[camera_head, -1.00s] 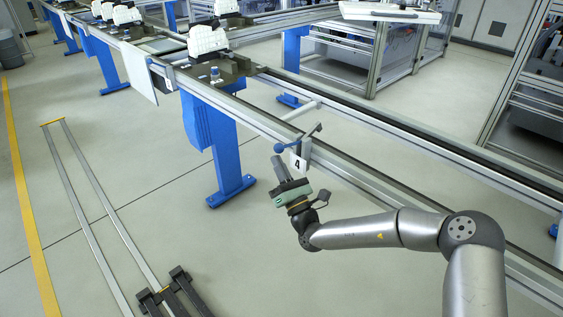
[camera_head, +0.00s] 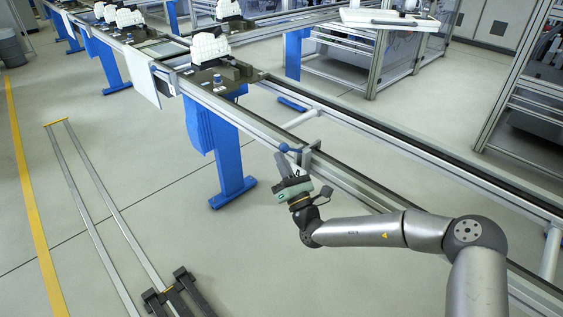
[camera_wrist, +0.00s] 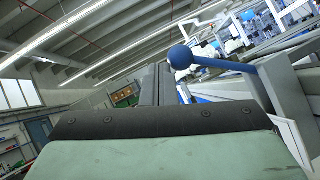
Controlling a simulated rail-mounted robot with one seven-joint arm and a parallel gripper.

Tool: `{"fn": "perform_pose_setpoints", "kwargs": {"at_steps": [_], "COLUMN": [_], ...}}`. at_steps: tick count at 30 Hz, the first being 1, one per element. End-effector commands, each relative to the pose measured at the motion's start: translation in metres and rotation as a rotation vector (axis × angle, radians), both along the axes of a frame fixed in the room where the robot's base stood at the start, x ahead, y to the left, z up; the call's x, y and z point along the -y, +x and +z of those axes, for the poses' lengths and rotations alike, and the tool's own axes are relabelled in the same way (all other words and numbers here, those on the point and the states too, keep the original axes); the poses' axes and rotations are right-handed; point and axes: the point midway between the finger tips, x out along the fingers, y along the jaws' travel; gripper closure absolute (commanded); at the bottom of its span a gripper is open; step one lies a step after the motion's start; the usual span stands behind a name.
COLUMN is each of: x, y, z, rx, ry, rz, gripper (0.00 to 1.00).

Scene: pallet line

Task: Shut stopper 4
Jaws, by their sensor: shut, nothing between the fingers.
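Stopper 4 is mounted on the near rail of the conveyor. Its blue ball knob (camera_head: 284,147) shows just above my gripper's fingertips, with a short arm running right to a grey bracket (camera_head: 307,156). My gripper (camera_head: 281,161) is shut and empty, tilted up beside the stopper on the near side of the rail. I cannot tell whether fingers and knob touch. The number plate is mostly hidden in the head view.
The conveyor rail (camera_head: 400,200) runs diagonally, with a blue support leg (camera_head: 228,160) to the left. Carriers with white parts (camera_head: 209,47) stand farther up the line. Open floor (camera_head: 150,215) lies on the near side, with a floor track (camera_head: 105,215) at left.

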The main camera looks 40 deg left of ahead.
Motion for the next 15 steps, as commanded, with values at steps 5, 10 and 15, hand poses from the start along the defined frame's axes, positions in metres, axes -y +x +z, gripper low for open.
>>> {"fn": "perform_pose_setpoints", "kwargs": {"at_steps": [5, 10, 15], "x": [0.0, 0.0, 0.0], "y": [0.001, -0.001, -0.016], "z": [0.0, -0.001, -0.011], "rx": [0.0, 0.0, -0.003], "ry": [0.0, 0.001, -0.001], "rz": [-0.002, -0.001, 0.002], "gripper": [1.0, 1.0, 1.0]}}
